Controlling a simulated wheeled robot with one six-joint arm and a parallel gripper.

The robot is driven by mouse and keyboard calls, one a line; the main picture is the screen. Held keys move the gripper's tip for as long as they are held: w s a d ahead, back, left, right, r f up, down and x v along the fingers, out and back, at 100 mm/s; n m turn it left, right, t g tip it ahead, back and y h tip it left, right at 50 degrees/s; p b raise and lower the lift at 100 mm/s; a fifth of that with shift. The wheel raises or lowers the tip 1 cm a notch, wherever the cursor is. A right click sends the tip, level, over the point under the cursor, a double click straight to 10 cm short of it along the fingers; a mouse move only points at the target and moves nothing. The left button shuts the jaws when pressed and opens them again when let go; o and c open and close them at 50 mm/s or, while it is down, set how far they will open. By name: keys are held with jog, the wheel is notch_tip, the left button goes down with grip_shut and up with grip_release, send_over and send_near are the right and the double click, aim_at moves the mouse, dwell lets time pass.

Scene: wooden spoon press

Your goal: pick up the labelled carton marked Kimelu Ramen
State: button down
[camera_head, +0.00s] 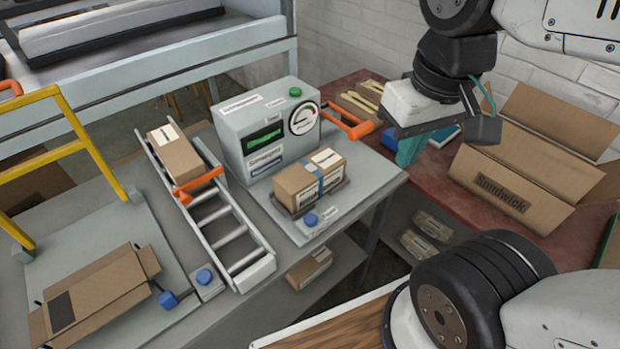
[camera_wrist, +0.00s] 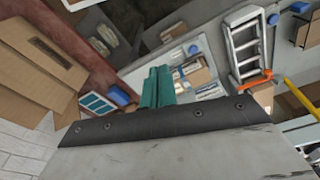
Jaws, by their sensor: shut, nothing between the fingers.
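A closed brown carton with a white top label and a blue strip (camera_head: 310,181) sits on a small platform in front of the grey machine. It also shows beside my fingers in the wrist view (camera_wrist: 200,77). A second labelled carton (camera_head: 175,155) lies at the upper end of the roller track, and a third (camera_head: 309,268) is on the shelf under the table. The print is too small to tell which is marked Kimelu Ramen. My gripper (camera_head: 408,152) has teal fingers, shut and empty, above the red table, right of the machine. The fingers (camera_wrist: 157,87) are together in the wrist view.
The grey machine (camera_head: 265,122) with a dial stands behind the platform. An open box marked Sandwick (camera_head: 510,190) is on the red table (camera_head: 455,178). The roller track (camera_head: 225,225), a flattened box (camera_head: 95,295) and a yellow rail (camera_head: 85,140) are left.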

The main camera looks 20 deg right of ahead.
dwell(0.3)
jog(key=c, duration=1.4)
grip_release()
jog(key=shift+w, duration=0.1)
jog(key=o, duration=0.5)
jog(key=shift+w+f+n+g, duration=0.2)
jog(key=shift+w+n+g, duration=0.1)
jog(key=shift+n+g, duration=0.1)
jog(key=o, duration=0.7)
jog(key=w+n+h, duration=0.1)
jog(key=w+f+n+g+h, duration=0.1)
jog(key=w, duration=0.1)
jog(key=w+f+n+h, duration=0.1)
jog(key=shift+w+a+f+n+g, duration=0.15)
jog(key=shift+a+f+n+g, duration=0.05)
jog(key=shift+n+g, duration=0.2)
jog(key=n+t+h, duration=0.6)
jog(key=n+h, duration=0.4)
jog(key=n, duration=0.7)
send_near(302, 173)
jog(key=shift+x, duration=4.2)
